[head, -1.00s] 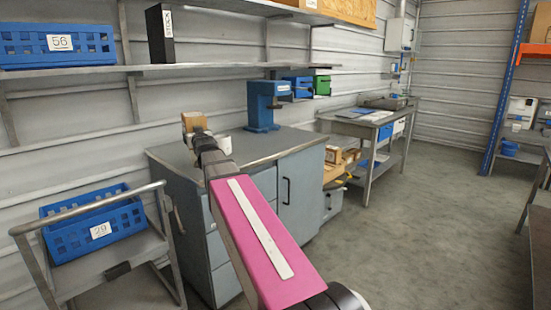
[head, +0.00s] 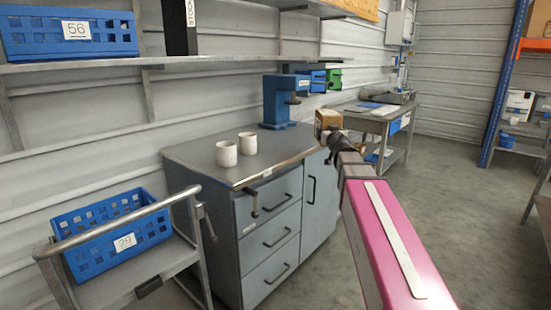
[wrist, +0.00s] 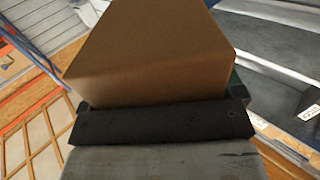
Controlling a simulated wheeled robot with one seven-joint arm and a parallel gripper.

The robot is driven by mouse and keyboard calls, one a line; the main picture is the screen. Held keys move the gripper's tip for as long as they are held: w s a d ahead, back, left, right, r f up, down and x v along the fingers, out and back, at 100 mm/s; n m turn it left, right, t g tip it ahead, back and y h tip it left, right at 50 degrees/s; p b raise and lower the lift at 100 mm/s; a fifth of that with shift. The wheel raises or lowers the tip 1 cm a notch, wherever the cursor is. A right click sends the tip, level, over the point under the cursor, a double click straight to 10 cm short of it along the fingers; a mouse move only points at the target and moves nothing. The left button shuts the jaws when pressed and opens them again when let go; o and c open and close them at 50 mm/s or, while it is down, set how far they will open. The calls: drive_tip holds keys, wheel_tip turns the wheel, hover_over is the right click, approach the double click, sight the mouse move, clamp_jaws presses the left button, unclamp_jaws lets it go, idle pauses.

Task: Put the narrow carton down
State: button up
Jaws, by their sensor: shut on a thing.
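The narrow carton (head: 327,122) is a brown cardboard box at the end of my arm in the head view. It fills the upper middle of the wrist view (wrist: 150,50). My gripper (head: 340,142) is shut on the carton; its dark jaw (wrist: 160,122) lies across the carton's near side in the wrist view. In the head view the carton appears by the right end of the grey workbench cabinet (head: 200,158), held up in the air. The far jaw is mostly hidden behind the carton.
Two white cups (head: 237,149) stand on the cabinet top, with a blue press (head: 279,102) at its back. A trolley (head: 160,262) with blue crate 29 (head: 110,232) is at the left. Another bench (head: 368,122) stands farther back. The floor at the right is open.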

drive_tip(key=shift+s+a+f+n+y, duration=0.1)
drive_tip(key=shift+a+f+n+y, duration=0.2)
drive_tip(key=shift+a+y, duration=0.3)
drive_tip(key=shift+s+a+f+n+y, duration=0.1)
drive_tip(key=shift+a+f+n+y, duration=0.15)
drive_tip(key=shift+a+y, duration=0.3)
drive_tip(key=s+a+r+n+g+y, duration=0.2)
drive_tip(key=a+n+g+y, duration=0.2)
drive_tip(key=a+y, duration=0.15)
drive_tip(key=s+a+r+n+g+y, duration=0.25)
drive_tip(key=a+n+y, duration=0.2)
drive_tip(key=a, duration=0.25)
drive_tip(key=shift+g, duration=0.25)
drive_tip(key=w+a+f, duration=0.2)
drive_tip(key=w, duration=0.1)
drive_tip(key=w+a+f, duration=0.2)
drive_tip(key=f, duration=0.1)
drive_tip(key=w+a+f, duration=0.2)
drive_tip(key=w, duration=0.1)
drive_tip(key=shift+w+a+f, duration=0.15)
drive_tip(key=shift+w+f, duration=0.1)
drive_tip(key=shift+w, duration=0.1)
drive_tip(key=shift+f, duration=2)
drive_tip(key=shift+f, duration=0.15)
drive_tip(key=o, duration=1)
